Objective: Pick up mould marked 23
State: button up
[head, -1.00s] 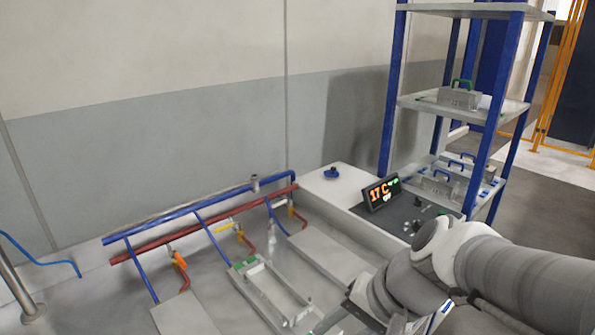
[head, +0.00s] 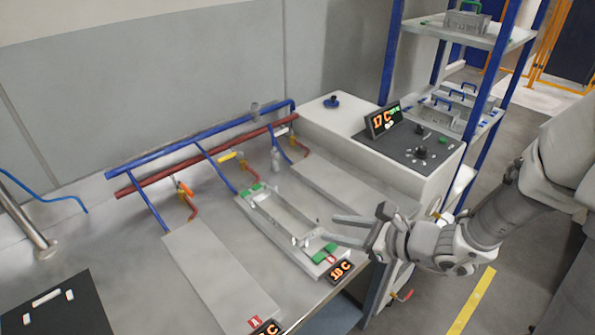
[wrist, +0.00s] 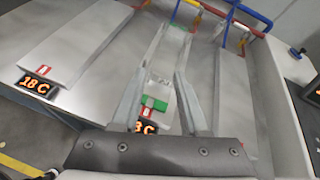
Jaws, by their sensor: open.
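A long grey tray-like mould (head: 278,212) lies on the middle plate of the bench, between green pads, in the head view. In the wrist view the mould (wrist: 174,45) runs away from me, with a small dark marking near its close end that I cannot read surely as 23. My gripper (head: 330,228) is open and empty near the mould's front end. In the wrist view my gripper's (wrist: 161,75) two fingers stand apart, one to each side of that end. I cannot tell how far above it they are.
Bare plates (head: 215,265) and (head: 335,185) flank the mould. Blue and red pipes (head: 200,160) with valves run behind. A control box with a 17 C display (head: 383,120) stands right, before a shelf (head: 470,35) holding more moulds. An 18 C display (head: 341,271) sits at the front edge.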

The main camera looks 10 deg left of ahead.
jog(key=w+m, duration=0.1)
jog(key=w+d+f+m+t, duration=0.2)
jog(key=m, duration=0.1)
jog(key=shift+f+h, duration=0.25)
jog(key=shift+h, duration=0.05)
jog(key=b, duration=0.2)
send_near(296, 207)
jog(key=x, duration=0.3)
jog(key=shift+w+a+f, duration=0.2)
jog(key=shift+f, duration=0.25)
jog(key=shift+b+x, duration=0.3)
jog(key=shift+x, duration=2.6)
jog(key=shift+r, duration=0.2)
grip_shut()
jog(key=shift+w+r, duration=0.1)
